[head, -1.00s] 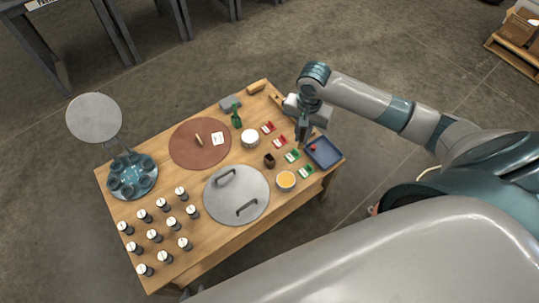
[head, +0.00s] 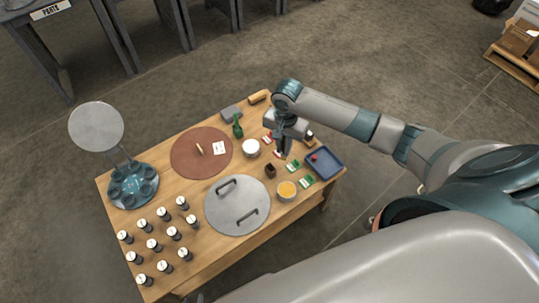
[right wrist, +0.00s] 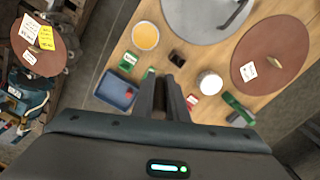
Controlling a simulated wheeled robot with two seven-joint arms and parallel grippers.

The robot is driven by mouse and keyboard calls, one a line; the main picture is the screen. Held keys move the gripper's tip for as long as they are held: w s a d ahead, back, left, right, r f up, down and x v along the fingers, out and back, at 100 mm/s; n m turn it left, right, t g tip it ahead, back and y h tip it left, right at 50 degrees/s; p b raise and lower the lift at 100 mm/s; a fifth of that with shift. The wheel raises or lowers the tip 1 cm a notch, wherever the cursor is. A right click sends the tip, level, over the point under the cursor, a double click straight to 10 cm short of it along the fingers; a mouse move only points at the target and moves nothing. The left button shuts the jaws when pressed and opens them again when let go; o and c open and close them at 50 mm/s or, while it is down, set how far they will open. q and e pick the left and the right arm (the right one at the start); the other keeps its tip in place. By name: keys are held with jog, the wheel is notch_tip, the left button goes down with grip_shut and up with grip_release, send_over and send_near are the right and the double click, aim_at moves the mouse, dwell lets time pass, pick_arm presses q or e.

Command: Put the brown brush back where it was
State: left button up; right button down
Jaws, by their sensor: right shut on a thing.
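My right gripper (head: 280,153) points down over the right part of the wooden table, among small red and green cards. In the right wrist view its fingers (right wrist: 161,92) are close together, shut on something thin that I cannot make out. I cannot pick out the brown brush with certainty. A small dark-and-tan item (head: 309,137) shows just right of the gripper, too small to identify. A tan, roller-like piece (head: 258,97) lies at the table's far edge. The gripper and arm hide part of the far right tabletop. My left gripper is not in view.
A blue tray (head: 334,172) with a red item is right of the gripper. A grey lid (head: 237,220) and several jars lie left.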

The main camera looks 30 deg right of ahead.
jog(key=w+a+f, duration=0.3)
jog(key=shift+w+a, duration=0.2)
jog(key=shift+a, duration=0.1)
jog(key=shift+f, duration=0.1)
jog(key=shift+f, duration=1.9)
jog(key=shift+f, duration=0.6)
jog(key=c, duration=1.7)
grip_release()
jog(key=shift+c, duration=0.2)
jog(key=shift+r, duration=0.1)
notch_tip(320, 180, up, 13)
